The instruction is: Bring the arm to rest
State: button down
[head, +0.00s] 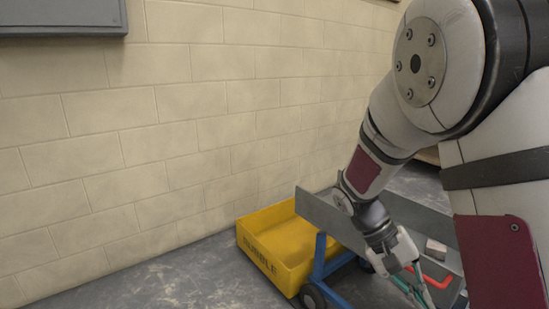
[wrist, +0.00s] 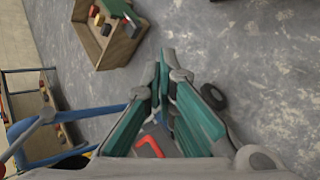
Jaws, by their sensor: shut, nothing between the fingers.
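My gripper (head: 420,285) is at the lower right of the head view, low over a grey trolley tray. In the wrist view its two green-padded fingers (wrist: 166,66) meet at the tips with nothing visible between them. My arm reaches down from the upper right, bent at the elbow. The fingertips are partly cut off by the lower edge of the head view.
A yellow tub (head: 268,264) marked RUBBLE stands by the block wall, beside a blue trolley frame (head: 330,267). A red-handled tool (head: 432,278) and a brownish block (head: 436,249) lie near my gripper. A wooden box (wrist: 104,47) holds small blocks on the floor.

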jog(key=s+a+r+n+t+y, duration=0.1)
jog(key=s+a+r+t+y, duration=0.2)
jog(key=s, duration=0.5)
jog(key=s+a+r+n+t+y, duration=0.1)
jog(key=s+a+r, duration=0.2)
jog(key=s+r, duration=0.35)
jog(key=s+a+r+n+t+y, duration=0.1)
jog(key=s+a+r+t+y, duration=0.15)
jog(key=s, duration=0.75)
notch_tip(320, 180, up, 32)
jog(key=t+p, duration=0.3)
jog(key=p, duration=2.8)
jog(key=shift+w+r+p, duration=0.2)
jog(key=shift+w+p, duration=0.05)
jog(key=shift+p, duration=0.05)
